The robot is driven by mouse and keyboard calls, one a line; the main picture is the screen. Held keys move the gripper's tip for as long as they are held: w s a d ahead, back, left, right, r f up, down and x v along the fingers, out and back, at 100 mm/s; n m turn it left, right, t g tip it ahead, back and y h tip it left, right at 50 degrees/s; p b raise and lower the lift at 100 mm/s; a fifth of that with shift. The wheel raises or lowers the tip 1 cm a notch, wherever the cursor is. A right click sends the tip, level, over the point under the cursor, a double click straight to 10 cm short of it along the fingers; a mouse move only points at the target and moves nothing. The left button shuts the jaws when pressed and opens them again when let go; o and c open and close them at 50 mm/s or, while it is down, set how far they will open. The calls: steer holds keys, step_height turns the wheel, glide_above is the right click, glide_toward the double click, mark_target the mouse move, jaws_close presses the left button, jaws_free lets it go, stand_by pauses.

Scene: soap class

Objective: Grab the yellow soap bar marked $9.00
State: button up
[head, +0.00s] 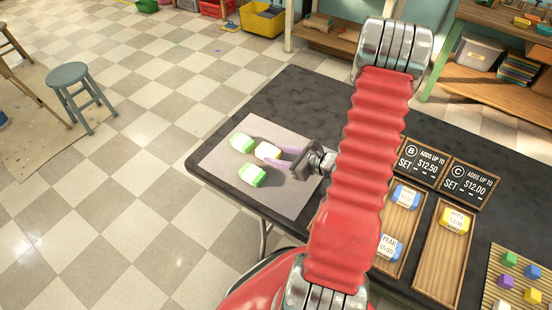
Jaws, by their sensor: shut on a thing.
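A small soap bar with a pale top and yellowish sides (267,150) is on the grey mat (285,203) at the left end of the dark table. My gripper (277,158), with purple fingers, reaches in from the right and is shut on this bar. The price on it is too small to read, and the fingers hide part of it. Another yellow bar with a label (456,219) lies on a wooden tray at the right; its price is not clearly legible.
Green-and-white bars (242,143) and (252,175) sit close by on the mat, behind and in front of the held bar. Blue bars (406,196) lie on a wooden tray. Black set signs (421,160) stand behind the trays. Small coloured blocks (506,282) are at the lower right.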

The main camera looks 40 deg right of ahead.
mark_target(277, 155)
steer(key=shift+r, duration=4.2)
